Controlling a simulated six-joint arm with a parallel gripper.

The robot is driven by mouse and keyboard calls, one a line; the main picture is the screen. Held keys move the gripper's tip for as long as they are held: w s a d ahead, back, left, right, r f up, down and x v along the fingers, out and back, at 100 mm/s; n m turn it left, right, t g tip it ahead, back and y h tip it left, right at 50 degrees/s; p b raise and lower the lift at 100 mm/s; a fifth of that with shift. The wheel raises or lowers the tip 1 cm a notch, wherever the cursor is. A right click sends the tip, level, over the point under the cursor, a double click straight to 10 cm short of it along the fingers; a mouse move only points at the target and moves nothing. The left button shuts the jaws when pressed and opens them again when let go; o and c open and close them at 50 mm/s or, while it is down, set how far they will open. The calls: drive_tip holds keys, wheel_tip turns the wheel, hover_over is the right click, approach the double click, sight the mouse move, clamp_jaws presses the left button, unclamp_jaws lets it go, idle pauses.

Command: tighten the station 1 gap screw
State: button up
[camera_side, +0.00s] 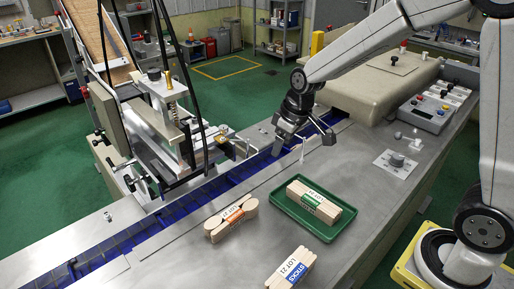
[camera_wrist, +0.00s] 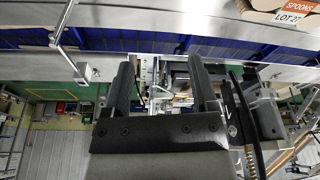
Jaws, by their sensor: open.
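My gripper (camera_side: 304,141) is above the blue conveyor channel, to the right of the wrapping machine, pointing down. In the wrist view its two black fingers stand apart with nothing between them (camera_wrist: 164,78). The wrapping machine (camera_side: 165,120) stands at the left, with a dark-topped knob (camera_side: 154,74) and a brass, spring-like part (camera_side: 171,84) on its upper bracket. Black knobs (camera_side: 129,180) show low on its near side. I cannot tell which of these is the station 1 gap screw. A thin metal rod on a bracket (camera_wrist: 84,71) is left of the fingers in the wrist view.
The blue channel (camera_side: 150,228) runs diagonally along the steel table. A green tray (camera_side: 336,231) holds a banded stick bundle. Two more bundles (camera_side: 231,219) (camera_side: 291,270) lie nearby. A control box (camera_side: 425,113) is at the right. Black cables hang in front of the machine.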

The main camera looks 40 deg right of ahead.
sight(224, 127)
drive_tip(key=w+a+r+n+y, duration=0.1)
drive_tip(key=w+r+n, duration=0.1)
drive_tip(key=w, duration=0.6)
drive_tip(key=w+r+n+y, duration=0.1)
drive_tip(key=w+r+n, duration=0.2)
drive_tip(key=w, duration=0.4)
drive_tip(key=shift+w+a+r, duration=0.35)
drive_tip(key=shift+r, duration=0.3)
drive_tip(key=shift+f, duration=0.1)
drive_tip(key=shift+t, duration=0.3)
drive_tip(key=shift+x, duration=3.8)
drive_tip(key=shift+a, duration=0.15)
clamp_jaws()
